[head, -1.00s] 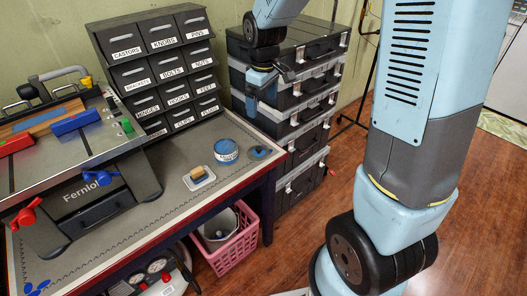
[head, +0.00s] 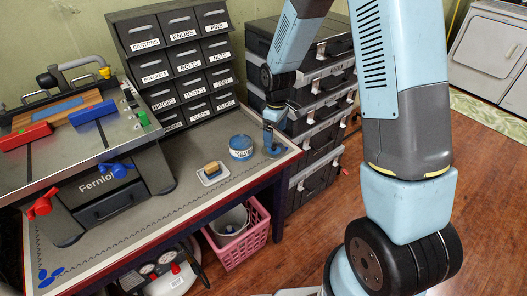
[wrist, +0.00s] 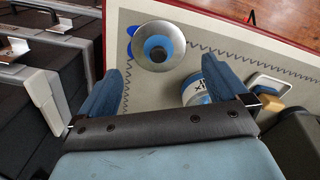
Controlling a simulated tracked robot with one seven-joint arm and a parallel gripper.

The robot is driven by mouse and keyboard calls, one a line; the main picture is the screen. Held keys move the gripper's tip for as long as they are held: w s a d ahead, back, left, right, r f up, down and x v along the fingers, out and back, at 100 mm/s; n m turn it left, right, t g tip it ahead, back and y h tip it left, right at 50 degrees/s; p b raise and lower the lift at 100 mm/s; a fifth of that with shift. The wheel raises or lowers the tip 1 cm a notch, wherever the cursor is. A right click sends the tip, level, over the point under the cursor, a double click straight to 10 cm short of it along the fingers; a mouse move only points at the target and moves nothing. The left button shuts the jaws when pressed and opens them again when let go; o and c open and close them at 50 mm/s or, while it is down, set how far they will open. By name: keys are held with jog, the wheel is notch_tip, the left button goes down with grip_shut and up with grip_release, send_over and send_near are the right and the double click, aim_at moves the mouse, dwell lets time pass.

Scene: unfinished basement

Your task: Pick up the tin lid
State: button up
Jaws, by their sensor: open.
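The tin lid (wrist: 149,58) is a round silvery disc with a blue raised centre, lying on the bench near its edge. It shows in the wrist view beyond my fingertips, roughly in line with the gap between them. My gripper (wrist: 165,82) is open and empty, its two blue fingers wide apart. In the head view my gripper (head: 271,128) is over the right end of the bench, just above the lid, and partly hides it. The blue labelled tin (head: 241,147) stands upright left of the lid; it also shows in the wrist view (wrist: 193,92), near my right finger.
A small white tray (head: 222,175) holding a tan block lies left of the tin. A rack of labelled drawers (head: 180,65) stands behind. Stacked black cases (head: 318,135) rise close to the right of the bench. A pink basket (head: 240,242) is on the floor below.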

aim_at(274, 146)
jog(key=shift+w+a+f, duration=0.1)
jog(key=shift+w+f, duration=0.05)
jog(key=shift+f, duration=3.25)
jog(key=c, duration=0.7)
